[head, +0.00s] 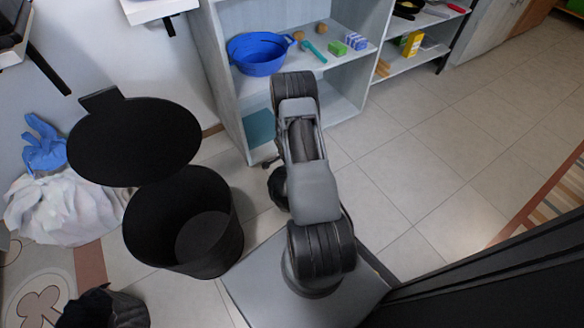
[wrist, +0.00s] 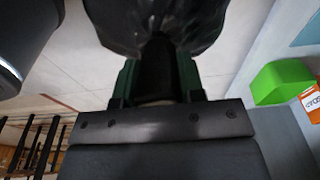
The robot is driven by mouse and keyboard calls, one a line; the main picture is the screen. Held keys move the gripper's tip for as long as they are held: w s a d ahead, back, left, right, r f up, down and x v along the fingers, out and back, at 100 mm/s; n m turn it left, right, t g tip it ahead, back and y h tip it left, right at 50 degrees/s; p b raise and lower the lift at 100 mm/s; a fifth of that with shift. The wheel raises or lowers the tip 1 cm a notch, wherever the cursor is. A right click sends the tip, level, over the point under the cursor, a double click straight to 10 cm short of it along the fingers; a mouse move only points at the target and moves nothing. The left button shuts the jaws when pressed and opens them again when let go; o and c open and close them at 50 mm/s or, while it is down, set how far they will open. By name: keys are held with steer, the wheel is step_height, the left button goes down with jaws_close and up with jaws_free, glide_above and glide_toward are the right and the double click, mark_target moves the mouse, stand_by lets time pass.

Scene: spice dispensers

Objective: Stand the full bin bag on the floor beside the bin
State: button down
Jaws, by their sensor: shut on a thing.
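My gripper (wrist: 157,85) is shut on the gathered neck of the black bin bag (wrist: 150,22), and the shiny bag body lies beyond the fingertips in the wrist view. In the head view my arm hides the gripper; a dark lump (head: 278,188) shows just left of the arm and looks like part of the bag. The black round bin (head: 222,238) stands open on the floor to the left of the arm. Its inside looks empty. The round black lid (head: 130,140) is up behind it. I cannot see the bag's underside or its height above the floor.
A pale shelf (head: 236,125) with a blue colander (head: 258,53) and small items stands behind my arm. White cloth (head: 65,208) and a blue glove-like item (head: 44,147) lie left of the bin. A dark object (head: 85,308) is front left. Tiled floor at right is clear.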

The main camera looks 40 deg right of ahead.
steer(key=shift+f, duration=0.15)
steer(key=c, duration=0.7)
jaws_free()
steer(key=r+p, duration=0.1)
steer(key=r, duration=0.3)
steer(key=a+r+p, duration=0.1)
steer(key=r, duration=0.2)
steer(key=r+p, duration=0.2)
steer(key=r, duration=0.2)
steer(key=shift+a+r, duration=0.15)
steer(key=shift+r, duration=0.2)
steer(key=a+r+n+t, duration=0.1)
steer(key=a+r+n, duration=0.35)
steer(key=r, duration=0.55)
steer(key=a+r+n, duration=0.4)
steer(key=a+r, duration=0.2)
steer(key=r, duration=0.4)
steer(key=s+a+r+n+t, duration=0.1)
steer(key=s+a+r+n, duration=0.4)
steer(key=s+a, duration=0.1)
steer(key=s+a+r+n+t+y, duration=0.1)
steer(key=s+a+r+n, duration=0.4)
steer(key=s+r+n, duration=0.1)
steer(key=shift+a+r, duration=0.25)
steer(key=shift+a, duration=0.15)
